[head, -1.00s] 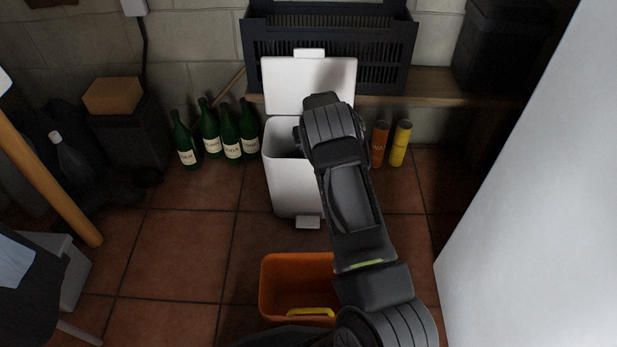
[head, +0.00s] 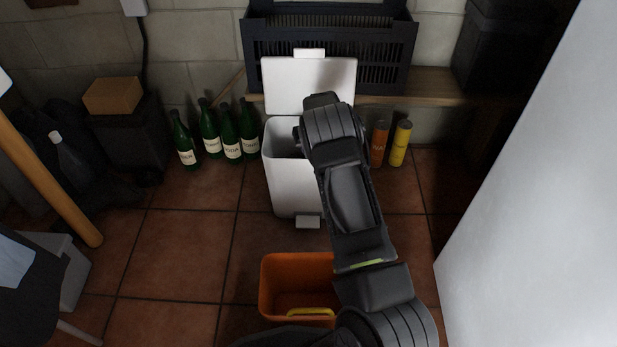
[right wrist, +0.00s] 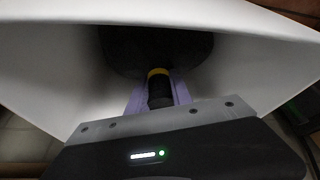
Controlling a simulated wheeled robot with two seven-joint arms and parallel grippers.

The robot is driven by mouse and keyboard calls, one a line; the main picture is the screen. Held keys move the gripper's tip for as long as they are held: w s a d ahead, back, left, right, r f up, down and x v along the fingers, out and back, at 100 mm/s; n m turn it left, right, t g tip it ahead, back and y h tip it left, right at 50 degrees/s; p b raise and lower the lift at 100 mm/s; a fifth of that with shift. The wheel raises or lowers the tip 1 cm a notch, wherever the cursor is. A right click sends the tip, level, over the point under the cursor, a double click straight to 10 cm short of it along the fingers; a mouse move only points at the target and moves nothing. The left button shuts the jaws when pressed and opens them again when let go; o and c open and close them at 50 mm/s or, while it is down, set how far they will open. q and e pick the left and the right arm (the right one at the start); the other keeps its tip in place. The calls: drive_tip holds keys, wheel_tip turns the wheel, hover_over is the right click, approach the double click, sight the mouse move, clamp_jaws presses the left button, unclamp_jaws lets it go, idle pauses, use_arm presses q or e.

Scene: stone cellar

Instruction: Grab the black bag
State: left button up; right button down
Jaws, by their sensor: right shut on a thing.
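The white pedal bin (head: 290,188) stands with its lid (head: 308,84) open against the back. My right arm reaches over the bin and hides its right side and my right gripper in the head view. In the right wrist view, my right gripper (right wrist: 158,92) is inside the bin's white walls. Its pale purple fingers are shut on the dark neck of the black bag (right wrist: 150,45), which has a yellow band around it. The bag's body lies in the bin beyond the fingers, in deep shadow. My left gripper is not in view.
Several green bottles (head: 232,140) stand left of the bin. An orange can (head: 380,143) and a yellow can (head: 399,144) stand right of it. An orange container (head: 280,286) sits in front. A white surface (head: 550,220) fills the right side.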

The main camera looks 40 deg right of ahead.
drive_tip(key=shift+w+r+p, duration=0.15)
drive_tip(key=shift+r+p, duration=0.2)
drive_tip(key=shift+r, duration=0.3)
wheel_tip(320, 180, up, 9)
drive_tip(key=p, duration=0.3)
idle(0.6)
